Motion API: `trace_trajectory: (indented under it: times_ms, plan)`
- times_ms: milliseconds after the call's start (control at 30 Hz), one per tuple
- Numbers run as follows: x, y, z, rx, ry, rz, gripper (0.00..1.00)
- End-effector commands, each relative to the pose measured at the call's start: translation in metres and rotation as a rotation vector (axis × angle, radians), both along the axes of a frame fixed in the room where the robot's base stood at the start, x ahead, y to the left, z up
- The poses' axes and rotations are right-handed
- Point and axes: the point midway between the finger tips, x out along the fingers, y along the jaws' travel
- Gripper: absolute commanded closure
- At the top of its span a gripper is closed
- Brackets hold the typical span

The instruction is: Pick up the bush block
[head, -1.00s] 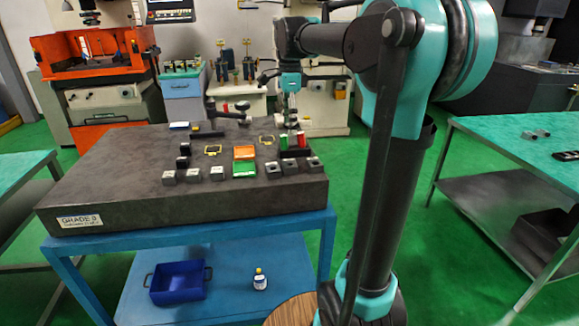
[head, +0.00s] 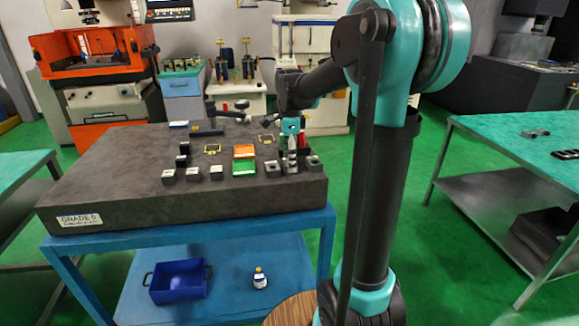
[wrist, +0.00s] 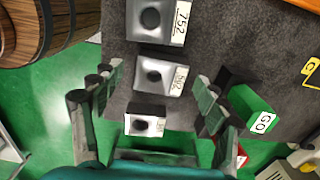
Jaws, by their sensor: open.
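Three grey bush blocks with round holes and white labels stand in a row near the table's front right: a left one (head: 272,168), a middle one (head: 289,168) and a right one (head: 314,163). In the wrist view they run downward: the top one (wrist: 150,18), labelled 752, the middle one (wrist: 160,74) and the lowest one (wrist: 145,120). My gripper (head: 291,152) is open and points down over the middle block. In the wrist view, my gripper (wrist: 157,90) has one finger on each side of that block, apart from it and empty.
An orange and green box (head: 244,151) and more small blocks (head: 193,174) lie to the left on the dark stone plate (head: 120,188). The plate's right edge is close to the row.

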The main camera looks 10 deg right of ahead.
Motion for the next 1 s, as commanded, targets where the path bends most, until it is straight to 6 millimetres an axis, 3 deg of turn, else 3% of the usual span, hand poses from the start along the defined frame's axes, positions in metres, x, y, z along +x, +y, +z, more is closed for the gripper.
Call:
trace_trajectory:
  times_ms: [267, 833, 1000]
  plan:
    - [0.0001, 0.0, -0.0024, 0.0, 0.0, 0.0, 0.27]
    - [0.0, 0.0, -0.0022, 0.0, 0.0, 0.0, 0.98]
    - [-0.0001, 0.0, -0.002, 0.0, 0.0, 0.0, 1.0]
